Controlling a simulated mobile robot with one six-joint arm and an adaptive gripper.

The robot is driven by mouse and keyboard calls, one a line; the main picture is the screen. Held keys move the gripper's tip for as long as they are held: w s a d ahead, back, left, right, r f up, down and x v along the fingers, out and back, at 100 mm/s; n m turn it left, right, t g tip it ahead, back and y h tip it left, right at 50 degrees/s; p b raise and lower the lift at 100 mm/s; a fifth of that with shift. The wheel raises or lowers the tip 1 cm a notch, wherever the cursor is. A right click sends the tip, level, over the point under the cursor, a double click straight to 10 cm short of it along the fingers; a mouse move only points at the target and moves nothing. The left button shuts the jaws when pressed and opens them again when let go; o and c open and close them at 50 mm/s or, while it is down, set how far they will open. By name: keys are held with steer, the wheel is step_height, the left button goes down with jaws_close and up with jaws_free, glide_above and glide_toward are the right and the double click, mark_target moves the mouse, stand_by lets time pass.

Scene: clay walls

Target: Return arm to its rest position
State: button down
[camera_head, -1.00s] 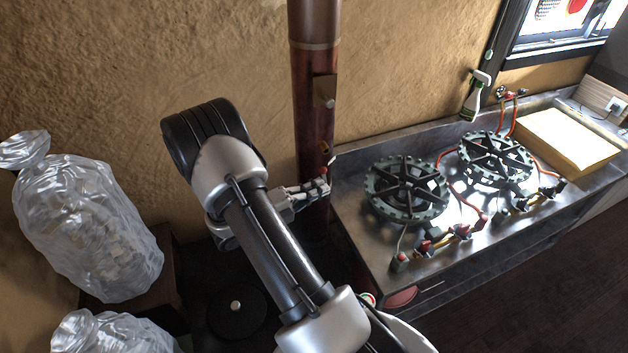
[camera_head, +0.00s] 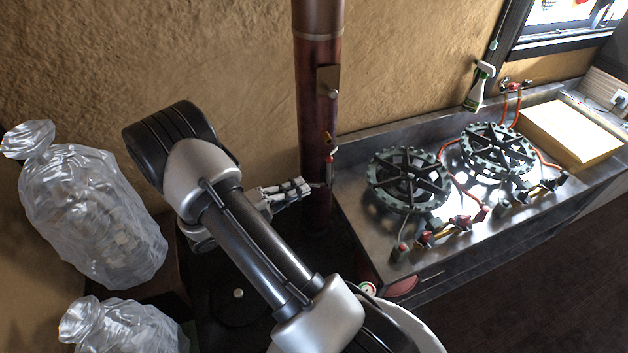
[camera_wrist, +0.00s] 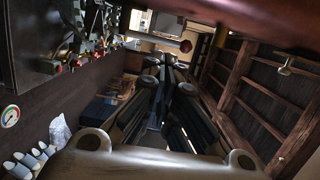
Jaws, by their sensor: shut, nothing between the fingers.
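My arm (camera_head: 255,240) is bent in the head view, with its dark rounded joint at upper left. My gripper (camera_head: 302,187) points to the right from behind the arm, with its tips near the dark red pipe (camera_head: 318,120). Whether the tips touch the pipe cannot be told from this view. In the wrist view my gripper (camera_wrist: 169,62) shows its dark fingers drawn together. They are shut, with nothing held between them.
A metal counter (camera_head: 362,228) with two burners (camera_head: 408,180) (camera_head: 498,150) stands to the right. A spray bottle (camera_head: 479,86) is at its back. Clear plastic bags (camera_head: 90,215) (camera_head: 122,328) stand at left. The clay wall (camera_head: 215,70) is behind. Dark floor (camera_head: 560,270) is open at lower right.

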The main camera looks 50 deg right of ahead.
steer(key=shift+v, duration=2.25)
